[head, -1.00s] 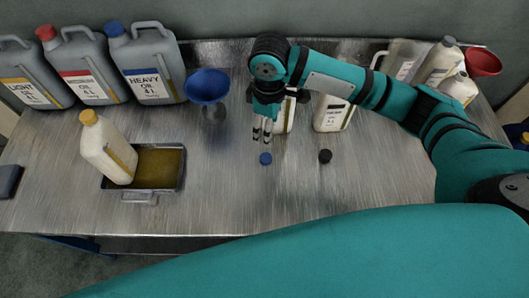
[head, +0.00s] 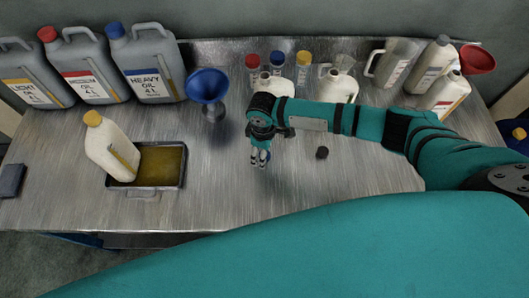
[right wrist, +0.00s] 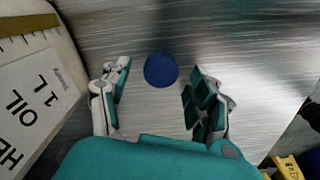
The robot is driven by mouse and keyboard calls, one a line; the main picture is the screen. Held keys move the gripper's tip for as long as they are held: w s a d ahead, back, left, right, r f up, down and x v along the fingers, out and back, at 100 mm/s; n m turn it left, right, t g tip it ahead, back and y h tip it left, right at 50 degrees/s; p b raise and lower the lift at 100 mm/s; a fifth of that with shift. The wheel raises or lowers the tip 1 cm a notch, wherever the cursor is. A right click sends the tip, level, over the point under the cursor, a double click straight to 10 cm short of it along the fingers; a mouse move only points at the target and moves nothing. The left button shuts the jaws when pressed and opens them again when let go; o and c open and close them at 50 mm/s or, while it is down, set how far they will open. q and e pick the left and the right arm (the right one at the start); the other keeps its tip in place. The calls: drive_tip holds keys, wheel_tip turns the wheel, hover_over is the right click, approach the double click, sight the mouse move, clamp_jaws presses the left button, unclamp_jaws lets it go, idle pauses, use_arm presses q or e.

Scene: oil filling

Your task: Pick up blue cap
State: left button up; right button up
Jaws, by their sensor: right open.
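The loose blue cap (right wrist: 161,70) lies on the metal bench and shows whole in the right wrist view. My right gripper (right wrist: 160,78) is open above it, with one finger to each side of the cap in that view. I cannot tell how high the fingertips are over the bench. In the head view my right gripper (head: 260,160) points down near the bench middle and hides most or all of the cap. My left gripper is not in view.
A black cap (head: 322,153) lies right of the gripper. White bottles (head: 338,88) stand behind. A blue funnel (head: 208,87) stands left, near a tray (head: 146,190) with a yellow-capped bottle (head: 112,147). A labelled bottle (right wrist: 35,95) is close at left in the wrist view. The front bench is clear.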

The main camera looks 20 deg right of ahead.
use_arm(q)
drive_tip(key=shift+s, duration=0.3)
use_arm(e)
drive_tip(key=shift+f, duration=0.35)
drive_tip(key=c, duration=0.8)
drive_tip(key=shift+o, duration=0.2)
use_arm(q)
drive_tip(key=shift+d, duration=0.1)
use_arm(e)
drive_tip(key=shift+r, duration=0.15)
